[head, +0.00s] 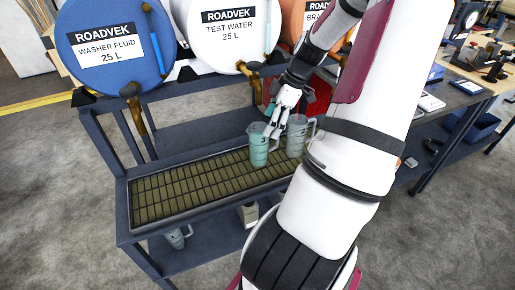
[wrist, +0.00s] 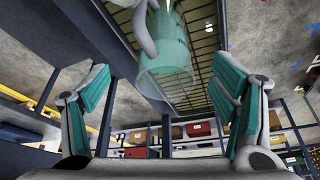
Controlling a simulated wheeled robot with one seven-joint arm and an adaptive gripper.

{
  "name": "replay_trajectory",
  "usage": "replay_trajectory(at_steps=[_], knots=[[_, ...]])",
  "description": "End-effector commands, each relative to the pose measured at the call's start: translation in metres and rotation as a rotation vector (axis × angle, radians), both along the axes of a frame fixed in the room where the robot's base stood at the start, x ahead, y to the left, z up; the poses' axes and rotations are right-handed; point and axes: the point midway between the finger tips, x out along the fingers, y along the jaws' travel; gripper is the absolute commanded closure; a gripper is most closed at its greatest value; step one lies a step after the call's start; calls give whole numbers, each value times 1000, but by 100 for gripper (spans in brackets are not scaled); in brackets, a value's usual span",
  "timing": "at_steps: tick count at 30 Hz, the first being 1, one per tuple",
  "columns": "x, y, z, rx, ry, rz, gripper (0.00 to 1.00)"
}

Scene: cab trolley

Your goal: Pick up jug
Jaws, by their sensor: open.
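Two jugs stand on the slatted top of the trolley. A green-tinted clear jug (head: 259,150) marked with a 3 is on the left, and a greyer clear jug (head: 296,137) is close on its right. My gripper (head: 271,133) points down beside the green-tinted jug's upper right side, between the two jugs in the picture. In the wrist view, my gripper (wrist: 162,98) has its teal-padded fingers wide apart with nothing between the pads. A green-tinted jug (wrist: 165,72) with its handle shows beyond the fingers, towards the top; I cannot tell any contact.
The trolley's slatted tray (head: 190,188) is clear on the left. A blue washer fluid drum (head: 108,50) and a white test water drum (head: 222,32) lie behind it, with taps above the tray. Another jug (head: 176,238) and a pale box (head: 248,214) sit below.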

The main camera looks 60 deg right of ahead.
Motion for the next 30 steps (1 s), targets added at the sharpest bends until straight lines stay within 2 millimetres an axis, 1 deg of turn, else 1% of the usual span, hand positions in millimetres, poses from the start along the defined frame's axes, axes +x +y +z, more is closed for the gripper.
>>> replay_trajectory(at_steps=[1, 3, 6, 11, 14, 18, 21, 24, 30], knots=[[4, 3, -10, 3, 1, 2, 21], [7, 6, -20, 4, 1, 2, 21], [10, 8, -29, 1, 1, -1, 21], [12, 10, -37, 1, 1, -1, 21], [13, 15, -48, 3, 2, 2, 21], [16, 21, -68, 3, 2, 0, 21], [20, 23, -78, 1, 0, 0, 21], [21, 24, -82, 1, -1, 0, 21], [21, 24, -83, 0, -1, 0, 21]])
